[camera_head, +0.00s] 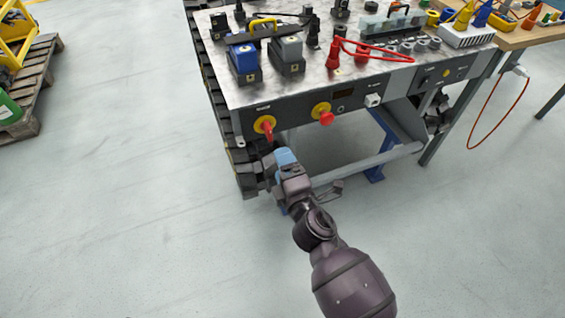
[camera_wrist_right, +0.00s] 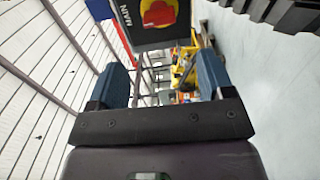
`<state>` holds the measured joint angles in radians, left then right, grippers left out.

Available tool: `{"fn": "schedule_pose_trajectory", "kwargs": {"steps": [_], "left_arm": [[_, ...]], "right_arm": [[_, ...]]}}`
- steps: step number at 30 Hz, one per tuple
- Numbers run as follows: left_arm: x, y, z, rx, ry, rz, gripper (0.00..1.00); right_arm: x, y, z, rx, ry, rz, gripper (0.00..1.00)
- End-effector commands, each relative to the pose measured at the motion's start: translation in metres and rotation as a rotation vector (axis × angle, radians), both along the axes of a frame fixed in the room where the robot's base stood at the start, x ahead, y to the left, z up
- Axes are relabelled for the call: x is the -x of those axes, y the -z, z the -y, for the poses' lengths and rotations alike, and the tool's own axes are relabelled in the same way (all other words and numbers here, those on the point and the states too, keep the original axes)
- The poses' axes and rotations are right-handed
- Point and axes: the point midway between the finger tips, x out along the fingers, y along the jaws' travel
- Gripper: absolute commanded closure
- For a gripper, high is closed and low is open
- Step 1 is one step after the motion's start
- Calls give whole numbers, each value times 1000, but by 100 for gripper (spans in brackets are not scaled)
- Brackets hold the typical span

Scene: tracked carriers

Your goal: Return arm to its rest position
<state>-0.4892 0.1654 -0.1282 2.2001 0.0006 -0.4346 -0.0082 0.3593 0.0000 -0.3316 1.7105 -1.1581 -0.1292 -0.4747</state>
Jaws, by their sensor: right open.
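My right arm reaches up from the bottom of the head view. Its gripper (camera_head: 284,158) is just below the left end of the workbench's front panel (camera_head: 290,116). A red rotary switch on a yellow disc (camera_head: 264,125) is just above the fingers. In the right wrist view, the two blue fingers of the gripper (camera_wrist_right: 163,78) are spread apart with nothing held between them. The red and yellow switch (camera_wrist_right: 158,12), on a dark panel marked MAIN, is beyond the fingertips and appears apart from them. My left gripper is in neither view.
A second red knob on a yellow disc (camera_head: 325,113) is on the panel to the right. The metal benchtop (camera_head: 300,90) holds blue and grey blocks and red cable. Black tracks (camera_head: 213,80) run along the left side. A pallet (camera_head: 35,85) stands far left. The floor between is clear.

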Motion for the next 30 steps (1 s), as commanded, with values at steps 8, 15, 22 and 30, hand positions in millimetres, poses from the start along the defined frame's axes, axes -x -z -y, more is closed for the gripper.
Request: {"fn": "schedule_pose_trajectory", "kwargs": {"steps": [8, 15, 22, 30], "left_arm": [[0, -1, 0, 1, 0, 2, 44], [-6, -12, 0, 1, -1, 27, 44], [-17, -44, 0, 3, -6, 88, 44], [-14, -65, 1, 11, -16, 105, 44]], "right_arm": [[0, 0, 0, 0, 0, 0, 26], [9, -2, 17, -60, 30, -38, 26], [58, -3, 85, -337, 166, -210, 26], [141, 3, 161, -718, 358, -424, 26]]}}
